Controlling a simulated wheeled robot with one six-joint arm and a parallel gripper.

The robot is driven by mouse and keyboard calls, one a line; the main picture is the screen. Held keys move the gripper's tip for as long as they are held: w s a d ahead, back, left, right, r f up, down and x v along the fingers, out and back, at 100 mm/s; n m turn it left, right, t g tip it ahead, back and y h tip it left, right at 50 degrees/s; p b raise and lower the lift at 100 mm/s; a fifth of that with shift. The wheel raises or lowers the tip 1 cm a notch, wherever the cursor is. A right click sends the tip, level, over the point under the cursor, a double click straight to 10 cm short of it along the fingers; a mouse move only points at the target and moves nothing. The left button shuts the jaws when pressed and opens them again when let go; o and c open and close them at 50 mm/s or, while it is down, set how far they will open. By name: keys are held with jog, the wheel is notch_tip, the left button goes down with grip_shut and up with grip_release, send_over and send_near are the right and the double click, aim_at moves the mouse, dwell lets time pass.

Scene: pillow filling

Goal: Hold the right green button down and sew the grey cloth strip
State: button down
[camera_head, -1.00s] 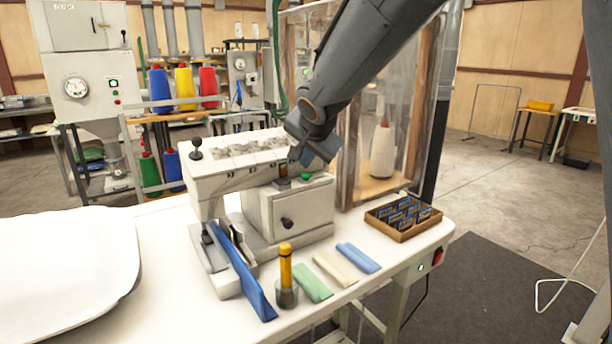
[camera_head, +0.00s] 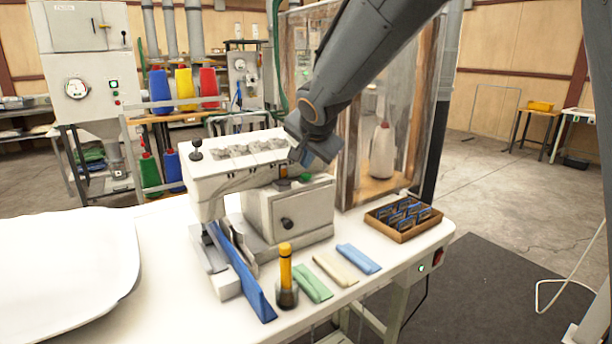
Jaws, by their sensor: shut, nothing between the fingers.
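The white sewing machine (camera_head: 232,160) stands on the white table. A blue strip (camera_head: 243,275) stands on edge under its needle end and runs toward the table's front; I see no clearly grey strip. A green button (camera_head: 306,177) shows on top of the machine's right housing. My gripper (camera_head: 290,163) is shut and empty, low over the housing top just left of that green button. A small dark part with a reddish base (camera_head: 283,183) sits under the gripper; I cannot tell whether the fingers touch it or press any button.
Green (camera_head: 312,283), cream (camera_head: 335,269) and blue (camera_head: 358,258) folded strips lie in front of the machine. A yellow-handled tool (camera_head: 286,265) stands in a dark holder. A wooden tray (camera_head: 400,237) is at right, a large white piece (camera_head: 65,265) at left, a clear-sided cabinet (camera_head: 350,120) behind.

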aim_at(307, 177)
jog(key=shift+f+b, duration=1)
jog(key=shift+b, duration=0.6)
dwell(3.1)
jog(key=shift+r, duration=0.1)
dwell(1.1)
jog(key=shift+r+p, duration=0.65)
jog(key=shift+r, duration=0.25)
jog(key=shift+r+p, duration=1.8)
jog(key=shift+r, duration=0.7)
